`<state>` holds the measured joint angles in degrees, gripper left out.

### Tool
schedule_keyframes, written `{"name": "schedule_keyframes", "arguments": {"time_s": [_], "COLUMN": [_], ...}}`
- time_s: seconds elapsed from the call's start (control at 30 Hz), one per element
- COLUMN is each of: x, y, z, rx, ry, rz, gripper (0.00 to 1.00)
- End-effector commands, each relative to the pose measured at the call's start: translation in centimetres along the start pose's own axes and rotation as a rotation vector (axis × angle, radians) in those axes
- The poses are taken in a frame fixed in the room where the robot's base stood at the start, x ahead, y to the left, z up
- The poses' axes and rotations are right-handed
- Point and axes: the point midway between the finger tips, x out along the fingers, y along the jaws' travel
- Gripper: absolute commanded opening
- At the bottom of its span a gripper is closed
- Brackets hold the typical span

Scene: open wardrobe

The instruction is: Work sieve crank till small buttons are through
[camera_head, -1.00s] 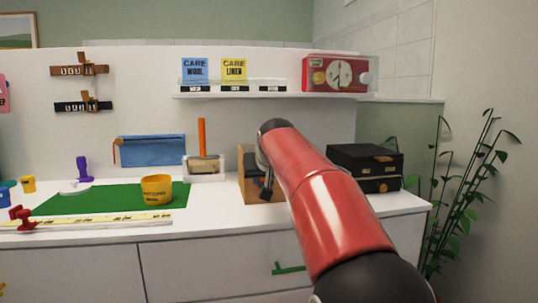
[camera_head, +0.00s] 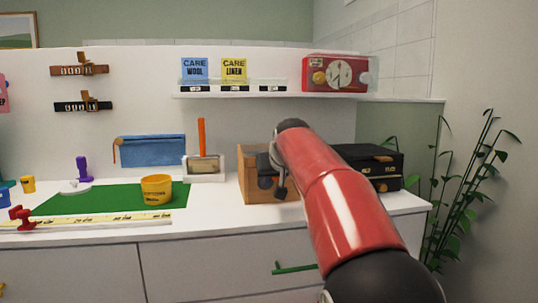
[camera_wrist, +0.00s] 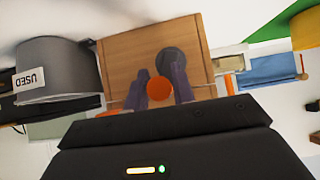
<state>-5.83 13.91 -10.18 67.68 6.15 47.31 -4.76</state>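The sieve appears to be the wooden box (camera_head: 257,184) on the counter, partly hidden behind my arm in the head view. In the wrist view its wooden face (camera_wrist: 125,57) fills the upper middle, with a dark round disc (camera_wrist: 170,58) on it. A round orange knob, the crank's handle (camera_wrist: 160,90), sits between the two dark fingers of my gripper (camera_wrist: 161,88). The fingers lie close on both sides of the knob and look shut on it. In the head view my gripper (camera_head: 273,180) is at the box's front. No small buttons can be made out.
A yellow cup (camera_head: 156,190) stands on a green mat (camera_head: 108,198) left of the box. A black box (camera_head: 377,157) stands right. A grey container labelled USED (camera_wrist: 50,66) is beside the sieve in the wrist view.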

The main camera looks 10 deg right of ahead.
Motion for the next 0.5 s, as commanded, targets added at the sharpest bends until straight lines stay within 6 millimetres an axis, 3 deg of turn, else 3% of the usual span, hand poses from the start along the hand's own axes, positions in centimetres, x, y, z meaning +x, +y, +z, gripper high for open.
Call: {"name": "schedule_keyframes", "arguments": {"time_s": [0.33,0.5], "x": [-0.07,-0.07], "y": [0.44,-0.40], "z": [-0.06,-0.08], "rx": [-0.001,-0.002], "ry": [0.002,0.002], "rz": [-0.002,-0.005], "gripper": [0.25,0.25]}}
